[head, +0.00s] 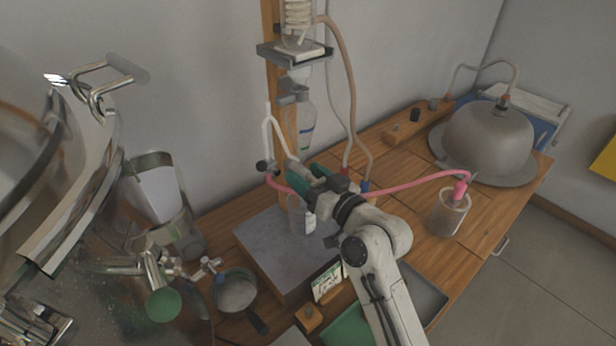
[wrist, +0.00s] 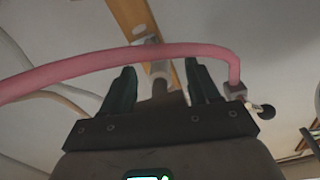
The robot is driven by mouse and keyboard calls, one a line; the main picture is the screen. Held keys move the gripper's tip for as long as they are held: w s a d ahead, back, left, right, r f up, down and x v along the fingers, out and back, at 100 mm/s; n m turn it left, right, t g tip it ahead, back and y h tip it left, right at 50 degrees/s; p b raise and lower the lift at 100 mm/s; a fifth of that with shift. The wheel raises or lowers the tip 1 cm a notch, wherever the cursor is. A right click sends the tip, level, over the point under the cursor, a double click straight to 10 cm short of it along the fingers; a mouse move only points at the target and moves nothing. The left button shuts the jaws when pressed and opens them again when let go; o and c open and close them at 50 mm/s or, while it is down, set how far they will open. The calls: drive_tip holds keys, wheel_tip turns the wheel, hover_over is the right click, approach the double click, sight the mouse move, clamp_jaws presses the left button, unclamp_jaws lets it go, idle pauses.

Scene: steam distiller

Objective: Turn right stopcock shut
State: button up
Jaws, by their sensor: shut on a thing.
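My gripper (head: 318,174) is at the wooden post, in front of the glassware, with its dark green fingers reaching toward the pink hose. In the wrist view the two fingers (wrist: 160,88) stand either side of a grey stem-like part (wrist: 159,72), which I take to be the right stopcock. The gripper is shut on it. The stopcock's turn angle cannot be made out, and in the head view my gripper hides it. Another valve with a black round knob (head: 262,166) sits to the left, at the pink hose's end; the knob also shows in the wrist view (wrist: 266,112).
The pink hose (head: 420,184) crosses close to my gripper and runs right to a glass jar (head: 450,214). A grey slab (head: 262,243) lies below. A large metal vessel (head: 75,200) fills the left. A metal dome (head: 487,138) stands far right.

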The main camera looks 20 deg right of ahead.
drive_tip(key=o, duration=1)
drive_tip(key=b+v, duration=0.2)
drive_tip(key=v, duration=0.8)
drive_tip(key=shift+s+d+b, duration=0.15)
drive_tip(key=shift+s+b, duration=0.25)
